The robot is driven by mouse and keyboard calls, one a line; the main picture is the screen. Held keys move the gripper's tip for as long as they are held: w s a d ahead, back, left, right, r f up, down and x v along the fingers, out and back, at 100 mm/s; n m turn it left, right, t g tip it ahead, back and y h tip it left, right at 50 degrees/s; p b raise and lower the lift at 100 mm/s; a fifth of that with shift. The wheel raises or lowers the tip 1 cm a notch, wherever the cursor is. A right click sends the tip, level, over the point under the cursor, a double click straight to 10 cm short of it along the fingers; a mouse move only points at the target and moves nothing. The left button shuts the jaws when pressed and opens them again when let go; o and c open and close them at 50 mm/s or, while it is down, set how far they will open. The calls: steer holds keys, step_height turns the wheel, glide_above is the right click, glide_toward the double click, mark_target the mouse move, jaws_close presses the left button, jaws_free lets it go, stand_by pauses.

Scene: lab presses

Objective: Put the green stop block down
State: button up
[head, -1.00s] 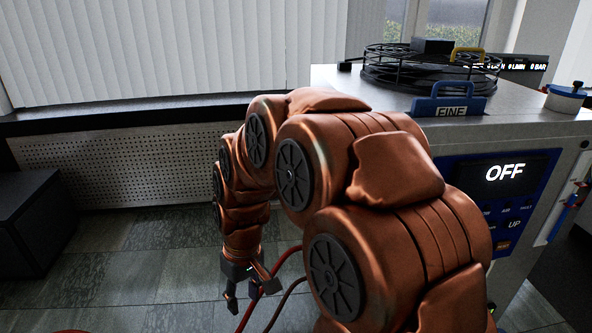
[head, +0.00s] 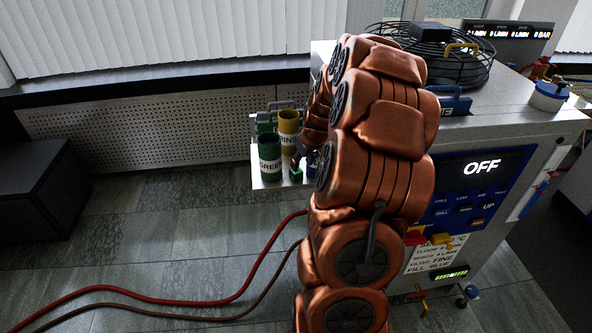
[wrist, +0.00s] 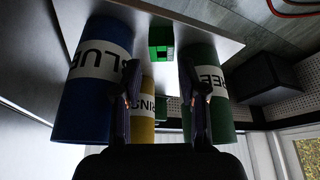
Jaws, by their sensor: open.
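The green stop block (wrist: 161,40) is a small green box on the pale side shelf (wrist: 215,20), between the blue and green canisters in the wrist view. In the head view the block (head: 296,171) shows near the shelf's front edge. My gripper (wrist: 160,75) is open, with one finger on each side of a gap and nothing between them. The block shows beyond the fingertips, apart from both. In the head view my gripper (head: 304,152) is dark and partly hidden by my arm.
A green canister (head: 269,158) and a yellow canister (head: 289,130) stand on the shelf. A blue canister (wrist: 85,90) stands opposite the green one in the wrist view. The machine's control panel (head: 465,195) reads OFF. Red and dark hoses (head: 190,303) lie on the floor.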

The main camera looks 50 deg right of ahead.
mark_target(297, 172)
steer(key=shift+x, duration=1.2)
steer(key=shift+w+f+p, duration=0.55)
steer(key=shift+f+p, duration=0.15)
steer(key=shift+p, duration=0.15)
steer(key=shift+p+x, duration=0.45)
steer(key=shift+x, duration=1.25)
jaws_close()
